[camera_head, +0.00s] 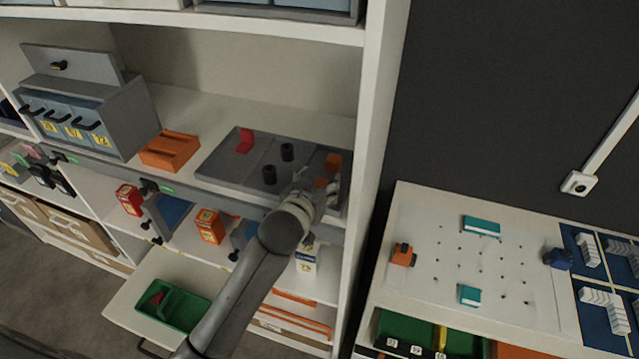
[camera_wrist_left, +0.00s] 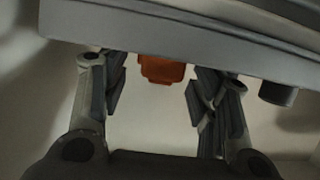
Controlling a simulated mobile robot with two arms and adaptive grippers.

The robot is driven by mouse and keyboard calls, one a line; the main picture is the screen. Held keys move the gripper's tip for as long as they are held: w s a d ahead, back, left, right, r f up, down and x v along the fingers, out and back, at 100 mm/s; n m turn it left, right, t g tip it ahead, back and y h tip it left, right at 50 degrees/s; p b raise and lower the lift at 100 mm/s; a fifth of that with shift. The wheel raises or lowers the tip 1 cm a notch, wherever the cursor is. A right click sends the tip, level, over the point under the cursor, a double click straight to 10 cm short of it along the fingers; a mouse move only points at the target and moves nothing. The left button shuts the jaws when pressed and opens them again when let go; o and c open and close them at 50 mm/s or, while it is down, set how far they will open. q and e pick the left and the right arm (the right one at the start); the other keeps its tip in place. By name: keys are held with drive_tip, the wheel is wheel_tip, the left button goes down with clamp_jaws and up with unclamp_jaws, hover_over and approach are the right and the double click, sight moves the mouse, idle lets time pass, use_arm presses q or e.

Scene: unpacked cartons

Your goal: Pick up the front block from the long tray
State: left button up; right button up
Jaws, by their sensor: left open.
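The long grey tray (camera_head: 215,160) lies on the middle shelf; its grey edge crosses the top of the left wrist view (camera_wrist_left: 150,28). It carries a red block (camera_head: 244,141), two black cylinders (camera_head: 287,152) and orange pieces (camera_head: 334,161) at its right end. My left gripper (camera_head: 318,188) is at that right end, its arm partly hiding the tray. In the left wrist view my left gripper (camera_wrist_left: 155,92) is open, with an orange block (camera_wrist_left: 162,68) showing between and beyond its fingers. Contact is not visible. My right gripper is not in view.
An orange tray (camera_head: 170,151) and a grey drawer cabinet (camera_head: 85,115) stand left on the same shelf. The white shelf upright (camera_head: 372,130) is close to the right of my gripper. A white pegboard table (camera_head: 475,265) stands at right.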

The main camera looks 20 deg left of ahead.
use_arm(q)
drive_tip(key=shift+c, duration=0.4)
drive_tip(key=c, duration=0.8)
drive_tip(key=shift+c, duration=0.3)
drive_tip(key=shift+r, duration=0.1)
